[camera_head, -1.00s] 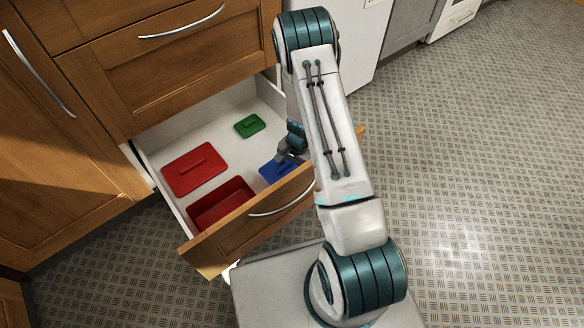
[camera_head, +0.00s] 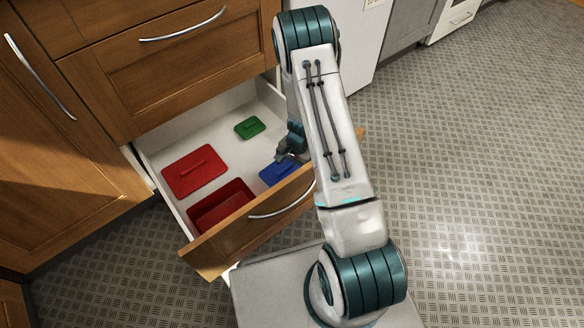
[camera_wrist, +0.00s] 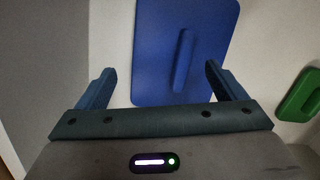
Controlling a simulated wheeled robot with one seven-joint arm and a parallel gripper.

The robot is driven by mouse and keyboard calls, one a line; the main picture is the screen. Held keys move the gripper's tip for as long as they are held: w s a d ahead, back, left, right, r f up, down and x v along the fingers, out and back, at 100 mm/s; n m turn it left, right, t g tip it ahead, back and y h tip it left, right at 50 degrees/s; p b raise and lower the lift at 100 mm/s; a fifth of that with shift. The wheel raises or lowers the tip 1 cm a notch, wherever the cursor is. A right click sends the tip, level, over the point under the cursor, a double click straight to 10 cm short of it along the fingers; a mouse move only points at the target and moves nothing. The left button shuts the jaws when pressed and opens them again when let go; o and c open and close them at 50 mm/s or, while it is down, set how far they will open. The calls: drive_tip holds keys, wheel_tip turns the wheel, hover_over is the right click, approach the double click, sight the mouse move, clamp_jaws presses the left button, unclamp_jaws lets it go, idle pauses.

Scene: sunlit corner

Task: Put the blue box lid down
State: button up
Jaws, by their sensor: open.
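The blue box lid (camera_head: 277,174) lies in the open drawer, near its front right, partly hidden by my arm and gripper in the head view. In the wrist view the blue lid (camera_wrist: 155,60) is a flat rounded rectangle with a raised bar handle (camera_wrist: 184,60). My gripper (camera_wrist: 156,83) is open, with its two fingers spread apart on either side of the handle's near end. Nothing is held between the fingers. In the head view my gripper (camera_head: 284,158) is down inside the drawer over the lid.
The open drawer (camera_head: 222,118) also holds a red lid (camera_head: 190,178), a red box (camera_head: 212,213) and a green lid (camera_head: 249,131). The drawer front (camera_head: 222,247) stands between my base and the lids. The patterned floor at the right is clear.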

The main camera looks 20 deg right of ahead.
drive_tip(key=s+a+r+n+p, duration=0.2)
drive_tip(key=s+r, duration=0.1)
drive_tip(key=r, duration=1.2)
drive_tip(key=s+a+r+n+p, duration=0.1)
drive_tip(key=s+r+n+p, duration=0.15)
drive_tip(key=r, duration=1.15)
drive_tip(key=s+r+n+t+h, duration=0.1)
drive_tip(key=s+r+n, duration=0.4)
drive_tip(key=s+r, duration=0.7)
drive_tip(key=s, duration=0.3)
drive_tip(key=shift+s+d+n+h+b, duration=0.15)
drive_tip(key=shift+d+n+h+b, duration=0.15)
drive_tip(key=shift+n+b, duration=0.1)
wheel_tip(320, 180, up, 36)
drive_tip(key=t+p, duration=0.2)
drive_tip(key=p, duration=3)
drive_tip(key=shift+f+p, duration=0.15)
drive_tip(key=shift+p, duration=0.2)
